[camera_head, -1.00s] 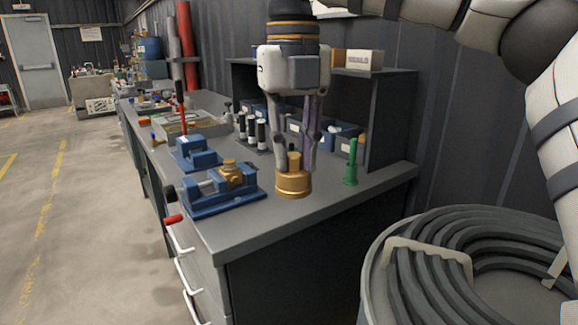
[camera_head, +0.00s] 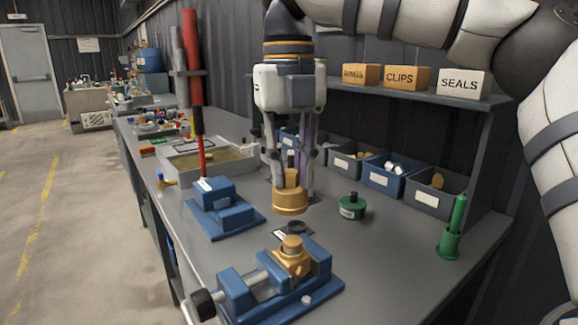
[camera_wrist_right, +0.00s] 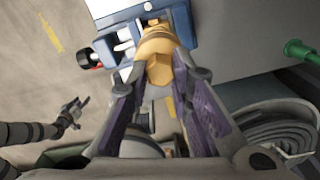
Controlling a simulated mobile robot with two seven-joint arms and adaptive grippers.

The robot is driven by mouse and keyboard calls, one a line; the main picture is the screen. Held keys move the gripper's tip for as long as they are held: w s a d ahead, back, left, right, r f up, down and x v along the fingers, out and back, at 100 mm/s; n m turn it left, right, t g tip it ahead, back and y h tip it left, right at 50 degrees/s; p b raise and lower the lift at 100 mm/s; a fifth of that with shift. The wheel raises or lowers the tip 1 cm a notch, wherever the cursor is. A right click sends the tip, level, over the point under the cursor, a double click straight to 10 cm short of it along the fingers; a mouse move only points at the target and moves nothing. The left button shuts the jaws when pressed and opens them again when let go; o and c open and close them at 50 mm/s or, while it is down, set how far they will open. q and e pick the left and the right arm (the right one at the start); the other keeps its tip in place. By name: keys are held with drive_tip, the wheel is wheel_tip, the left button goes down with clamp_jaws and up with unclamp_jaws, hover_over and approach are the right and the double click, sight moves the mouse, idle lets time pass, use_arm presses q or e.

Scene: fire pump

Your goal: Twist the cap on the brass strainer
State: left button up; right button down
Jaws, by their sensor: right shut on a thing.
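My right gripper (camera_head: 291,172) is shut on a brass cap (camera_head: 291,203) by its narrow upper part, with the wide ring facing down. In the head view the cap appears above the bench, behind the brass strainer (camera_head: 292,257). The strainer is clamped in a blue vise (camera_head: 277,281) at the front of the bench. In the right wrist view the cap (camera_wrist_right: 158,68) lies between the fingers and partly covers the vise (camera_wrist_right: 182,22). My left gripper (camera_wrist_right: 75,112) shows small at the left there, its fingers apart and empty; it is out of the head view.
A green-sided puck (camera_head: 352,206) and a green upright tool (camera_head: 452,230) stand to the right. The bench front right of the vise is clear.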

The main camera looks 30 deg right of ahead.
sight(293, 188)
drive_tip(key=shift+s+f, duration=0.15)
drive_tip(key=shift+f, duration=0.05)
drive_tip(key=f, duration=0.3)
drive_tip(key=shift+s+f, duration=0.25)
drive_tip(key=shift+f, duration=1.35)
drive_tip(key=shift+f, duration=0.6)
idle(1.0)
drive_tip(key=shift+w, duration=0.1)
drive_tip(key=m, duration=0.5)
drive_tip(key=shift+a, duration=0.1)
